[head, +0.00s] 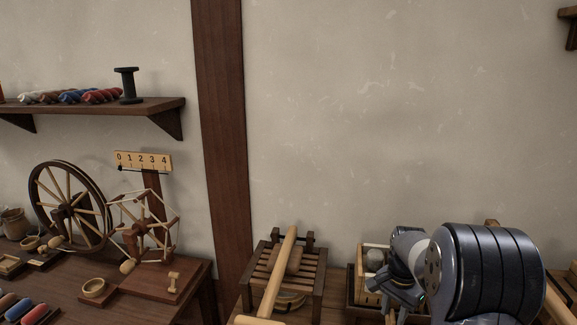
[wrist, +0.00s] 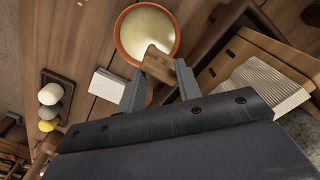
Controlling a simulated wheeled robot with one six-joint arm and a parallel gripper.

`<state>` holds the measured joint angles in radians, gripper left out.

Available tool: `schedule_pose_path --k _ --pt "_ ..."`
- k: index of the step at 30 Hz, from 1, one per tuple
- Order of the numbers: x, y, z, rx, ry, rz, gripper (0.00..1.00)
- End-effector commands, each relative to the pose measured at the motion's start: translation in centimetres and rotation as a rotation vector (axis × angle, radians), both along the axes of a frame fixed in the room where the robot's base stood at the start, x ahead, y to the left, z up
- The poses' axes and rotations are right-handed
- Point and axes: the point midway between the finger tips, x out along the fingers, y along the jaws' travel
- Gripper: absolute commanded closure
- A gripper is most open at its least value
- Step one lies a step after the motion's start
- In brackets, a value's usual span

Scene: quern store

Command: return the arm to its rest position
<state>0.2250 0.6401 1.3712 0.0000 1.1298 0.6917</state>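My gripper (wrist: 160,67) shows in the wrist view with its two grey fingers apart. A brown wooden piece (wrist: 158,62) shows between and just beyond the fingertips, overlapping an orange-rimmed bowl (wrist: 119,37) with pale contents. I see no clear grip on this wooden piece. In the head view my arm reaches in at the lower right, over the bench, and its dark, ribbed link hides part of the bench. The wrist end is beside a pale wooden box (head: 370,290); the fingertips are hard to make out there.
A slatted wooden rack (head: 315,275) with a pale rod (head: 281,270) stands left of my arm. The left bench holds a spinning wheel (head: 70,208) and a reel (head: 143,228). A shelf (head: 150,106) and a post (head: 220,130) are at the wall. Open space lies above the arm.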

Motion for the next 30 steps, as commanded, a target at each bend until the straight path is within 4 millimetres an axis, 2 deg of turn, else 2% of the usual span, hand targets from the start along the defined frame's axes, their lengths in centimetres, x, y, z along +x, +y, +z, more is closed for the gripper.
schedule_pose_path --k 10,22,30 --pt "0.0 0.0 0.0 0.000 0.000 -0.137 0.67" --pt "0.0 0.0 0.0 0.000 0.001 -0.142 0.67" --pt "-0.9 0.9 -1.0 0.002 0.035 -0.110 0.67"
